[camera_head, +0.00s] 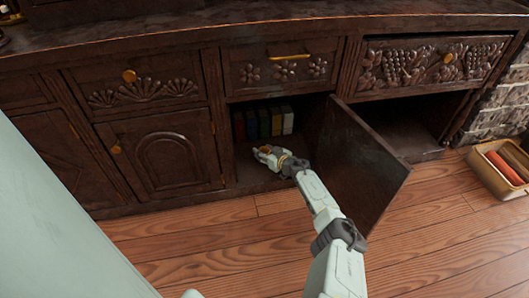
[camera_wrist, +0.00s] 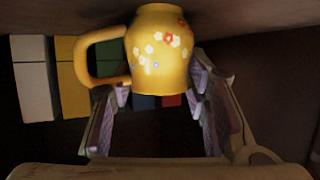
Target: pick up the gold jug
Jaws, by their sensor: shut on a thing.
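The gold jug (camera_wrist: 160,55) shows in the wrist view, a shiny yellow-gold body with painted white and red flowers and a handle on its left. My gripper (camera_wrist: 160,98) has its two fingers on either side of the jug's narrow end, shut on it. In the head view my gripper (camera_head: 265,153) reaches into the open cabinet compartment, and only a small gold part of the jug (camera_head: 265,149) shows there. I cannot tell whether the jug touches the cabinet floor.
Several coloured books (camera_head: 263,122) stand at the back of the compartment. The open cabinet door (camera_head: 358,165) stands just right of my arm. A box with red-orange things (camera_head: 497,174) is on the wooden floor (camera_head: 200,240) at right. The floor in front is clear.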

